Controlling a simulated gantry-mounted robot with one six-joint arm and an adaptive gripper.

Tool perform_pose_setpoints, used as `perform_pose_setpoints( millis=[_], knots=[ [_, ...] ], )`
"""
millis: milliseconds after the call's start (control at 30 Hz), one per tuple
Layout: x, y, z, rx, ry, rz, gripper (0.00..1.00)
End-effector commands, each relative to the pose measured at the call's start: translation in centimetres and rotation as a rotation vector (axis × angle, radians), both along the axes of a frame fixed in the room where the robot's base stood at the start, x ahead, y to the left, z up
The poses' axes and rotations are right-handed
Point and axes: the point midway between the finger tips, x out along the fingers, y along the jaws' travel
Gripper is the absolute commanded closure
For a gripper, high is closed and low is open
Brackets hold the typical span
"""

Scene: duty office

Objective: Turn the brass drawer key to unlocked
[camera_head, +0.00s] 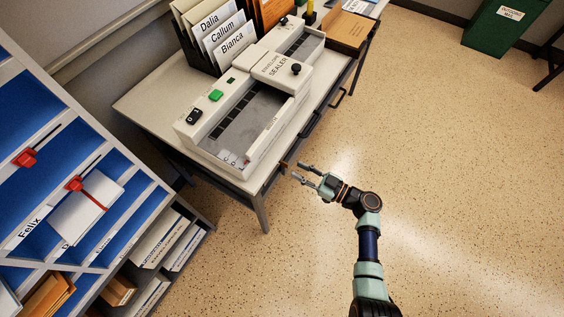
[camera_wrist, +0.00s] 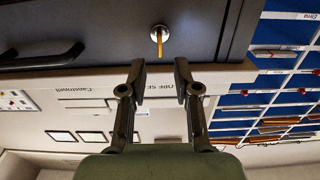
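The brass key (camera_wrist: 160,46) stands in a round silver lock (camera_wrist: 158,32) on a dark drawer front (camera_wrist: 110,22) in the wrist view. Its thin edge faces the camera and runs up and down in the picture. A small brownish bit at the table's front edge in the head view (camera_head: 284,167) looks like the same key. My gripper (camera_wrist: 159,75) is open and empty, with one finger on each side of the key's line and the tips short of it. In the head view my gripper (camera_head: 299,171) is just right of the key, apart from it.
A dark bar handle (camera_wrist: 42,60) sits left of the lock in the wrist view. The envelope sealer (camera_head: 245,115) stands on the table (camera_head: 145,100) above the drawers. A blue pigeonhole rack (camera_head: 125,165) stands at left. The floor (camera_head: 450,160) right of my arm is clear.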

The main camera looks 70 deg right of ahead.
Motion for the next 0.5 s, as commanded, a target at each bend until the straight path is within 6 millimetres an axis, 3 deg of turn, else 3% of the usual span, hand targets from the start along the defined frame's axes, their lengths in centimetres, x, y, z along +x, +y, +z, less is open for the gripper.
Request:
perform_pose_setpoints(
  millis=[233, 500],
  knots=[
    [4.5, -0.7, -0.1, -0.001, -0.001, 0.004, 0.69],
    [5.6, -0.9, 0.0, -0.001, 0.000, 0.001, 0.69]
  ],
)
